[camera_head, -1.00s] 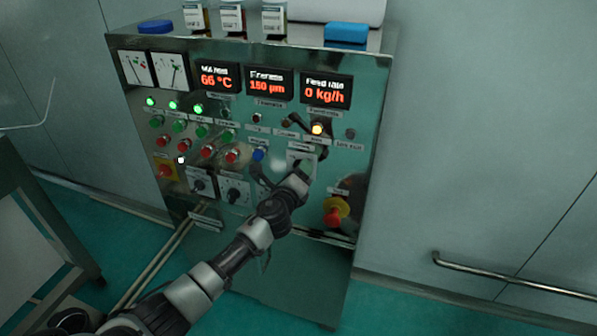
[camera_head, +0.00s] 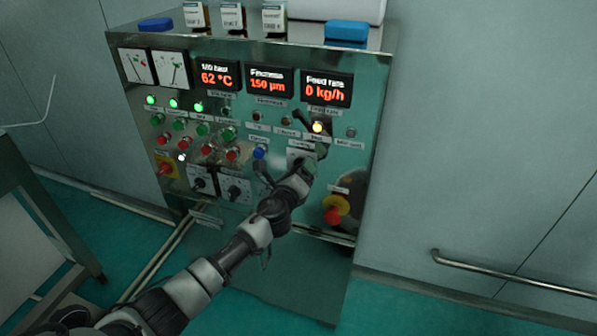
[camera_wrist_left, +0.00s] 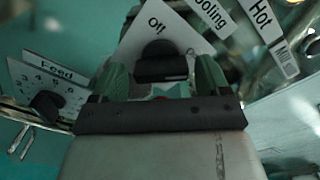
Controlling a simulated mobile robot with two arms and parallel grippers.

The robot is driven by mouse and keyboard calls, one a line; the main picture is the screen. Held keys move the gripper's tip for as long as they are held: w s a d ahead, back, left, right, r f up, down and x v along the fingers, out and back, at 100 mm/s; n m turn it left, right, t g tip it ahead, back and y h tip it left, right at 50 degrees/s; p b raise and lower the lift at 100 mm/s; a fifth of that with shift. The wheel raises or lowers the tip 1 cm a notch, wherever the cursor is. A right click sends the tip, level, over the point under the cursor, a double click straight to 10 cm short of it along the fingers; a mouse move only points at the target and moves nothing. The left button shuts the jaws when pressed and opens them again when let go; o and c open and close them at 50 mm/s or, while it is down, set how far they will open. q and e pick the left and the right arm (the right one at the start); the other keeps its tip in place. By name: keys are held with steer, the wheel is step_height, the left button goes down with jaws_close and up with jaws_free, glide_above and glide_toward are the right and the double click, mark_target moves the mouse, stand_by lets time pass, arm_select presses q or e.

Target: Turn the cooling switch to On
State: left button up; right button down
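The cooling switch has a white plate (camera_head: 299,153) on the control panel, and my gripper covers most of its knob in the head view. In the left wrist view its black knob (camera_wrist_left: 161,62) sits in front of a plate marked "Off" (camera_wrist_left: 150,27), with a "Cooling" label (camera_wrist_left: 209,14) beside it. My left gripper (camera_head: 304,172) is at the switch. In the wrist view its green fingers (camera_wrist_left: 163,76) stand on either side of the knob, with what looks like a small gap on each side. My right gripper is not in view.
A "Feed" dial (camera_wrist_left: 46,104) shows left in the wrist view. A wall rail (camera_head: 510,276) is at right.

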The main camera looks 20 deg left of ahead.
arm_select(q)
steer(key=shift+s+r, duration=0.1)
steer(key=s, duration=1)
steer(key=shift+s+a, duration=0.2)
steer(key=shift+s, duration=0.1)
steer(key=s+a+f+n+g, duration=0.25)
steer(key=s+f+n, duration=0.2)
steer(key=f, duration=0.65)
steer(key=s+a+f+n+g+y, duration=0.1)
steer(key=s+f+n+g, duration=0.35)
steer(key=f, duration=0.65)
steer(key=s+a+f+n+g, duration=0.25)
steer(key=s+f, duration=0.25)
steer(key=f, duration=0.7)
steer(key=s+d+f+n+g, duration=0.1)
steer(key=s+f+n, duration=0.3)
steer(key=s, duration=0.8)
steer(key=s+f+n+g, duration=0.4)
steer(key=s+f, duration=0.3)
steer(key=s, duration=0.5)
steer(key=s+d+f+n+g, duration=0.1)
steer(key=s+f+n, duration=0.4)
steer(key=s, duration=0.7)
steer(key=shift+s+d+f+n+g, duration=0.2)
steer(key=shift+f+g, duration=0.2)
steer(key=shift+s+d+f+n+g, duration=0.15)
steer(key=shift+s+f+g, duration=0.05)
steer(key=shift+f+g, duration=0.15)
